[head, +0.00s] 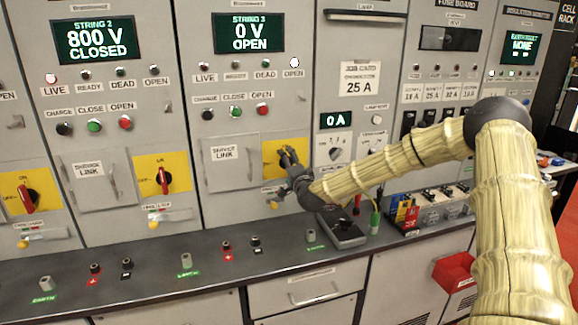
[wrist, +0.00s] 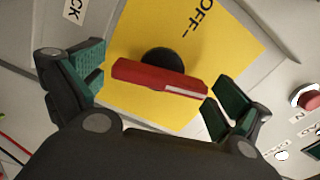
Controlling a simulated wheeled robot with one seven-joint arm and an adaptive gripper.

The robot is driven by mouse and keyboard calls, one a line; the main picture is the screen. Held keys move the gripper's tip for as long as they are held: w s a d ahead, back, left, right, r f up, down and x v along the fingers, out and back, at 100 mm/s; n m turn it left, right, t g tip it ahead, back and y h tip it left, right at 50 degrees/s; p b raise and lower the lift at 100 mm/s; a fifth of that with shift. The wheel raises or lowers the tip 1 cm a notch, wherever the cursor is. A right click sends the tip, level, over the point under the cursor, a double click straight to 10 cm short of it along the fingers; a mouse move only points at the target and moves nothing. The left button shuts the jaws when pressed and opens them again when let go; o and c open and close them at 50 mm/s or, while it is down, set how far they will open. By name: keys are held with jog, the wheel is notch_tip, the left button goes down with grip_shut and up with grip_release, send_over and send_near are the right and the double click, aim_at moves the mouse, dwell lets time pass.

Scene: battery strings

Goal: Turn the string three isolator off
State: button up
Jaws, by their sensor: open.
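The string three isolator is a yellow plate (head: 271,147) in the head view, mostly behind my gripper (head: 287,158). In the wrist view the yellow plate (wrist: 225,62) carries a black hub (wrist: 160,57) and a red bar handle (wrist: 150,77) with a white stripe toward its right end. The word OFF shows at the plate's upper right. My gripper (wrist: 155,82) is open, one finger pair beyond each end of the handle. The right fingers are close to the striped end; contact cannot be told. The string three display (head: 249,33) reads 0 V OPEN.
The string two isolator (head: 164,179) stands to the left under a display (head: 96,41) reading 800 V CLOSED. A service link cover (head: 226,163) is just left of my gripper. A dark ledge (head: 215,277) with several terminals and a grey meter (head: 341,229) lies below.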

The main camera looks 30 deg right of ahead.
jog(key=c, duration=0.9)
